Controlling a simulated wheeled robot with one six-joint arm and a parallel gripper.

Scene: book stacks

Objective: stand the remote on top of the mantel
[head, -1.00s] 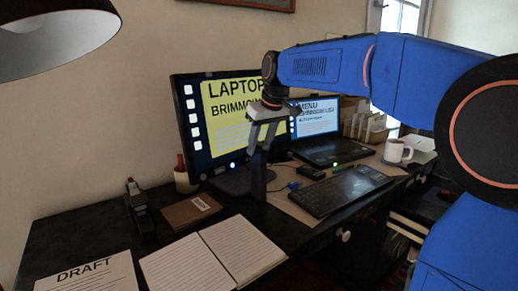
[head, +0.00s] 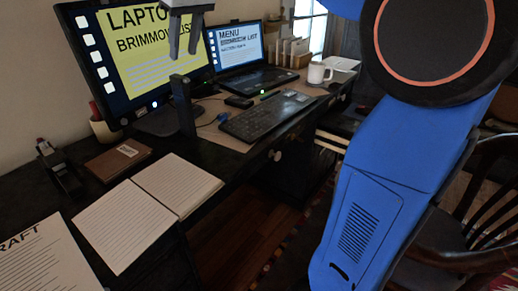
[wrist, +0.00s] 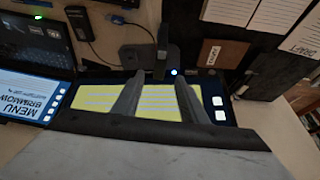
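A slim dark upright bar (head: 183,105), which looks like the remote, stands on the black desk in front of the monitor. My gripper (head: 184,54) is above it in the head view, with a visible gap between the fingertips and its top. In the wrist view, the fingers of my gripper (wrist: 158,88) are spread with nothing between them, and the dark bar (wrist: 172,50) shows beyond their tips. I cannot make out a mantel in either view.
The monitor (head: 140,70) stands close behind the bar. A keyboard (head: 265,117), laptop (head: 255,78) and white mug (head: 319,73) are to the right. An open notebook (head: 150,205), brown book (head: 118,160) and stapler (head: 58,165) are to the left.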

